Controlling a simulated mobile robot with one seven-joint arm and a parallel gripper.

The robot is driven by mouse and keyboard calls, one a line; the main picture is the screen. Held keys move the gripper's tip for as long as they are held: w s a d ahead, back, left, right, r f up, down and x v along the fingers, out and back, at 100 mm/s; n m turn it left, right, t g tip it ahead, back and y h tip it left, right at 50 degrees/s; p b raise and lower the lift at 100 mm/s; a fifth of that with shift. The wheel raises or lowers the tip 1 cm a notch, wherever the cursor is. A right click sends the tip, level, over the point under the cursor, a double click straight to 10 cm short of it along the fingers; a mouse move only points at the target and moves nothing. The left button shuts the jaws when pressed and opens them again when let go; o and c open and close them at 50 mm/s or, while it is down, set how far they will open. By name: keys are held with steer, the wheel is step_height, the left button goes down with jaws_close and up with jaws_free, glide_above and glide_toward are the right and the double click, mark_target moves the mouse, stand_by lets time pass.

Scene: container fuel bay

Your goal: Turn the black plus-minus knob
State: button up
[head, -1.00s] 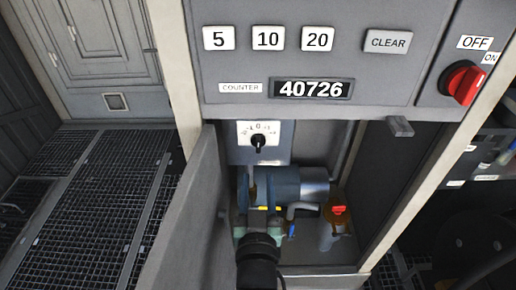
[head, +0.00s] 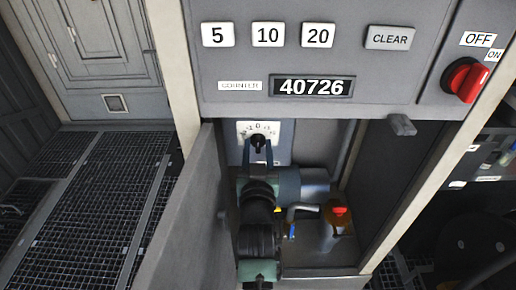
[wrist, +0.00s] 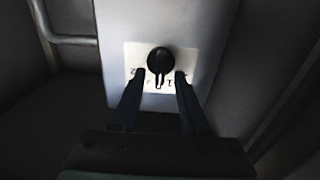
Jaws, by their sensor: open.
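The black plus-minus knob (head: 258,141) sits on a white scale plate (head: 271,129) inside the open cabinet compartment. In the wrist view the knob (wrist: 160,61) is round with a narrow pointer bar, in front of the plate (wrist: 188,60). My gripper (head: 257,146) is in front of the knob in the head view, with its fingers pointing up at it. In the wrist view my gripper (wrist: 157,78) is open, with one finger on each side of the knob's pointer and a gap on both sides. I cannot tell how deep the fingertips are. My arm hides part of the compartment.
An open cabinet door (head: 190,215) stands close on the left of my arm. A blue-grey cylinder (head: 315,182) and a red-topped valve (head: 339,212) are right of my arm. The panel with a counter (head: 312,87) overhangs above.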

jaws_close()
steer(key=shift+n, duration=0.3)
steer(key=shift+a+f+n+p, duration=0.1)
steer(key=shift+n+p, duration=0.1)
steer(key=shift+n, duration=0.65)
steer(key=shift+a+r+n+p, duration=0.1)
steer(key=shift+n+p, duration=0.15)
steer(key=shift+n, duration=0.65)
steer(key=shift+a+f+n+p, duration=0.1)
steer(key=shift+n+p, duration=0.1)
steer(key=shift+n, duration=0.65)
jaws_free()
steer(key=shift+s, duration=0.15)
steer(key=s+p, duration=0.2)
steer(key=s, duration=1)
steer(key=shift+s, duration=0.4)
